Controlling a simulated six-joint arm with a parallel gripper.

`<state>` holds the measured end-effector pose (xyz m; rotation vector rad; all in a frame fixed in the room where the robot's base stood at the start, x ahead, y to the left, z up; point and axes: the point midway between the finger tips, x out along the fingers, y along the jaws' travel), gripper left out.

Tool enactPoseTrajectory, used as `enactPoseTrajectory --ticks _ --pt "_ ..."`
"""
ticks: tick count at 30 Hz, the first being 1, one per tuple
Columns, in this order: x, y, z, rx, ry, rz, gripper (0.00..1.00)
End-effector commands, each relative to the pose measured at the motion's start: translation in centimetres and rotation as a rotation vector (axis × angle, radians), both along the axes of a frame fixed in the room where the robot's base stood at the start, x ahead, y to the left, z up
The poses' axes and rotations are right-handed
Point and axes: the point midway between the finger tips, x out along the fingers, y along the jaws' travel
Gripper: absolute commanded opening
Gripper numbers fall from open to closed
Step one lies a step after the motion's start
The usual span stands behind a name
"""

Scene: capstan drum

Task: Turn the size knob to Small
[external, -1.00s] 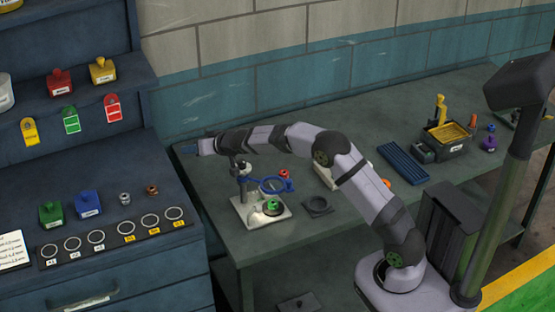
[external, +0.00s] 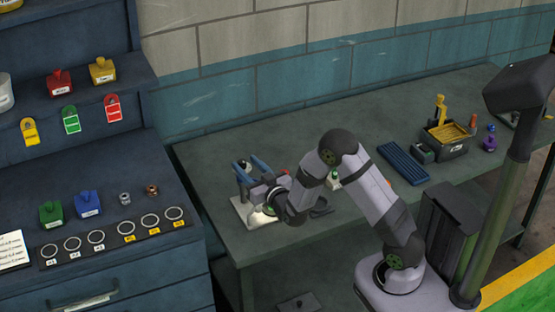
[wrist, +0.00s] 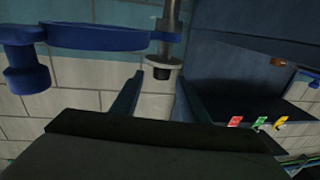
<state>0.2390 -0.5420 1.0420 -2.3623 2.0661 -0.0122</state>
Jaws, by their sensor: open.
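The drum device stands on the bench, with its pale base (external: 239,212) partly hidden by my arm in the external view. In the wrist view, its metal post (wrist: 168,35) comes down from the top and ends in a collar with a dark tip. A blue ring-like part (wrist: 98,37) and a blue knob-like piece (wrist: 25,65) lie left of the post. My gripper (wrist: 160,80) is open, its two fingers on either side of the area below the post's tip. I cannot tell which part is the size knob; no Small mark is readable.
A blue cabinet (external: 95,285) with padlocks, tags and rings stands left of the bench. A blue ribbed tray (external: 404,163) and a dark bin (external: 446,139) lie to the right. The back middle of the bench (external: 310,130) is clear.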

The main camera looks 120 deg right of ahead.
Motion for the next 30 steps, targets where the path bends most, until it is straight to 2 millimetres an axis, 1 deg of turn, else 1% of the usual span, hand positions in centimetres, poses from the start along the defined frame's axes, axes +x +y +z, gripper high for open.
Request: enactPoseTrajectory --ticks 1,4,8,11,21,27,30 --pt "0.1 0.1 -0.3 0.001 0.007 0.002 0.41" --pt "0.1 0.1 -0.3 0.001 0.011 0.002 0.41" --pt "0.2 -0.3 -0.3 0.003 0.010 0.003 0.41" --pt "0.3 -1.1 -0.2 0.003 0.009 0.003 0.41" --pt "0.9 -5.0 -0.1 0.003 0.009 0.003 0.41" --pt "1.1 -6.6 -0.2 0.003 0.009 0.004 0.41" --pt "1.1 -7.0 -0.2 0.002 0.009 0.004 0.41"
